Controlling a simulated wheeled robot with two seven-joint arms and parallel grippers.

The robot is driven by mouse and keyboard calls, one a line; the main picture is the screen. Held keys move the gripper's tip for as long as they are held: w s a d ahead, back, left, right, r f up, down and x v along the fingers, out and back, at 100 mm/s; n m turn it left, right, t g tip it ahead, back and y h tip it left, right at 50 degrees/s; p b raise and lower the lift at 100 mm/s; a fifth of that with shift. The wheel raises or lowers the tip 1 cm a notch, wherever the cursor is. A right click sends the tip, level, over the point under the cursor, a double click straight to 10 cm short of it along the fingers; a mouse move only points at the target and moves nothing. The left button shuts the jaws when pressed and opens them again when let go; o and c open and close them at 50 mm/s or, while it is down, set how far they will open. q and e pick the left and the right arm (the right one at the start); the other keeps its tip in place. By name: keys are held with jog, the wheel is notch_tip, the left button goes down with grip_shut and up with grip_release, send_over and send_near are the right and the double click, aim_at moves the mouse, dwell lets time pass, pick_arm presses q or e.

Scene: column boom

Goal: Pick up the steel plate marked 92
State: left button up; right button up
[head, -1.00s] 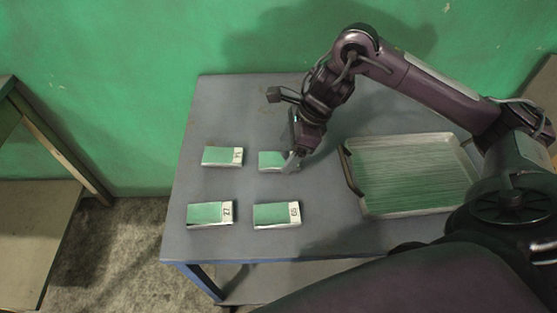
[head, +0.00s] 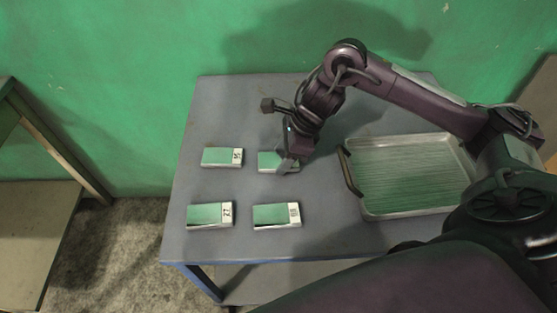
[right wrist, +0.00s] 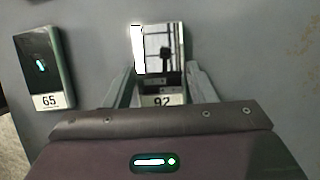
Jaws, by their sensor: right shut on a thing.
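The steel plate marked 92 (head: 267,160) is the upper middle of the plates on the table, its right end hidden by my right gripper (head: 287,166). In the right wrist view the plate (right wrist: 163,50) has a shiny, mirror-like top, and its label 92 shows at the near end. The fingers of my right gripper (right wrist: 158,85) stand on either side of that labelled end and are shut on it. I cannot tell whether the plate is clear of the table. My left gripper is not in view.
Other plates lie on the grey table (head: 330,240): one marked 65 (right wrist: 45,65), one apparently marked 27 (head: 208,214), and an upper left one (head: 220,157). A ribbed metal tray (head: 410,175) with a dark handle stands to the right. A green wall rises behind.

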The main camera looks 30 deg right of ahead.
jog(key=shift+w+r, duration=0.1)
jog(key=shift+r, duration=0.35)
notch_tip(320, 180, up, 19)
jog(key=p, duration=0.8)
